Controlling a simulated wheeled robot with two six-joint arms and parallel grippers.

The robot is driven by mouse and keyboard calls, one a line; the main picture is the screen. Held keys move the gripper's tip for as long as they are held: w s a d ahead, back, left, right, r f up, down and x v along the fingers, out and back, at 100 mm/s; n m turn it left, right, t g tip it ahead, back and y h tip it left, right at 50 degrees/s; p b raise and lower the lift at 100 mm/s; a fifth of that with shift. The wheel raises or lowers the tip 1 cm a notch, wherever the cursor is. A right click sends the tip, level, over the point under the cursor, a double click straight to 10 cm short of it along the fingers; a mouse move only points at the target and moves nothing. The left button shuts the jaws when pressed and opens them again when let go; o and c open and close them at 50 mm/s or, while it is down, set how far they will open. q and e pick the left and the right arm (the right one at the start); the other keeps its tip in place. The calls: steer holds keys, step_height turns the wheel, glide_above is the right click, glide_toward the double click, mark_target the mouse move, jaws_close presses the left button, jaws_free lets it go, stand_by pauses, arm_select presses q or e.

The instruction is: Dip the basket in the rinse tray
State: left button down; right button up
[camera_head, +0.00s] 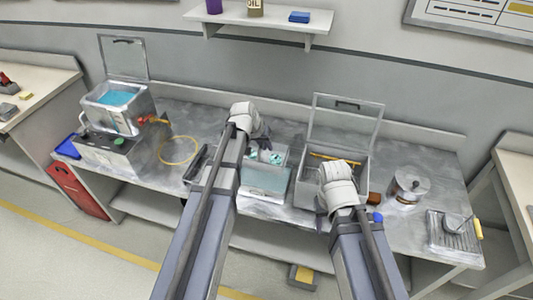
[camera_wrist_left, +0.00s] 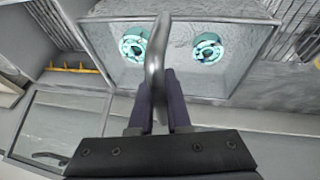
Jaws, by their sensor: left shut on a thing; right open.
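My left gripper (camera_head: 262,138) is shut on the upright metal handle (camera_wrist_left: 157,70) of the basket. The basket's floor (camera_wrist_left: 175,75) shows in the left wrist view with two teal ring-shaped parts, one on each side of the handle. The same teal parts (camera_head: 265,157) show in the head view just below my left gripper. The rinse tray (camera_head: 265,181), with pale blue liquid, stands under and in front of it; I cannot tell whether the basket touches the liquid. My right gripper (camera_head: 338,182) is open over the grey box; its fingers are mostly hidden.
The grey box (camera_head: 309,190) has a raised clear lid (camera_head: 345,117) and a yellow bar inside. A cleaner with blue liquid (camera_head: 115,98) stands far left. A yellow ring (camera_head: 178,150) lies on the bench. A metal pot (camera_head: 409,186) and ribbed tray (camera_head: 445,235) are at right.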

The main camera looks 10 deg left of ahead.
mark_target(267, 157)
arm_select(q)
steer(key=shift+f, duration=0.2)
steer(key=shift+f, duration=0.1)
step_height(267, 157, down, 13)
steer(key=b, duration=1.3)
steer(key=shift+f, duration=0.15)
stand_by(1.9)
steer(key=shift+r+p, duration=4.25)
steer(key=shift+r, duration=0.15)
steer(key=shift+r, duration=0.1)
step_height(267, 157, up, 4)
steer(key=p, duration=0.4)
